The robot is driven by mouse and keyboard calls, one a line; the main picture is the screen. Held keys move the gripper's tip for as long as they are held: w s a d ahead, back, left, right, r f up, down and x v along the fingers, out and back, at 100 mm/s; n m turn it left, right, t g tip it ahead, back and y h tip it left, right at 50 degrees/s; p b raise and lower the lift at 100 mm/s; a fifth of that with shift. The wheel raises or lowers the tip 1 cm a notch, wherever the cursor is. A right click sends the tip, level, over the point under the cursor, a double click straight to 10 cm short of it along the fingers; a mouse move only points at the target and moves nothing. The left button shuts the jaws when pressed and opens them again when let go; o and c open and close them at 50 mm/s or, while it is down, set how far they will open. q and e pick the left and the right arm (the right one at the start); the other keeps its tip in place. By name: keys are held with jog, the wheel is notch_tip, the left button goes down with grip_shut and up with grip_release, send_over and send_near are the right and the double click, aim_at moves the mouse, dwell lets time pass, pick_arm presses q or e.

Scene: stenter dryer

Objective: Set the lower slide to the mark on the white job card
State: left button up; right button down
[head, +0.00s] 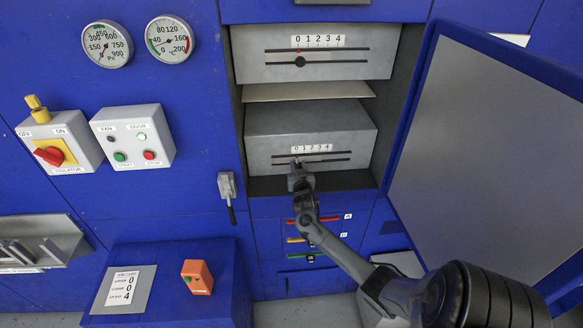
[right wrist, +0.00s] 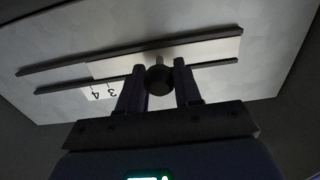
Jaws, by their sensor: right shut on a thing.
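The lower slide unit (head: 350,135) is a grey box with a scale marked 0 to 4 (head: 312,148) above two dark rails. My right gripper (head: 298,168) is at its front, below the 0 end of the scale. In the right wrist view the fingers (right wrist: 160,85) are shut on the round black knob (right wrist: 159,80) of the lower slide, one on each side. That view shows the scale upside down, with 3 and 4 left of the gripper. The exact pointer position is hidden by my gripper.
The upper slide unit (head: 360,65) has its black knob (head: 300,62) near 0. An open door panel (head: 490,150) stands right of the recess, near my right arm. A small lever (head: 227,187) hangs left of it. An orange block (head: 197,277) sits near the job card.

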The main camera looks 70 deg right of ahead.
jog(key=shift+w+a+r, duration=0.1)
jog(key=shift+w+a, duration=0.05)
jog(key=shift+w, duration=0.05)
pick_arm(q)
jog(key=shift+s, duration=0.2)
pick_arm(e)
jog(key=c, duration=1.1)
grip_release()
jog(key=shift+o, duration=1.4)
jog(key=shift+w+a, duration=0.1)
jog(key=shift+w, duration=0.05)
pick_arm(q)
jog(key=shift+w, duration=0.15)
jog(key=shift+d, duration=0.1)
pick_arm(e)
jog(key=shift+s, duration=0.2)
jog(key=v, duration=1)
jog(key=shift+s+a, duration=0.15)
jog(key=shift+a, duration=0.1)
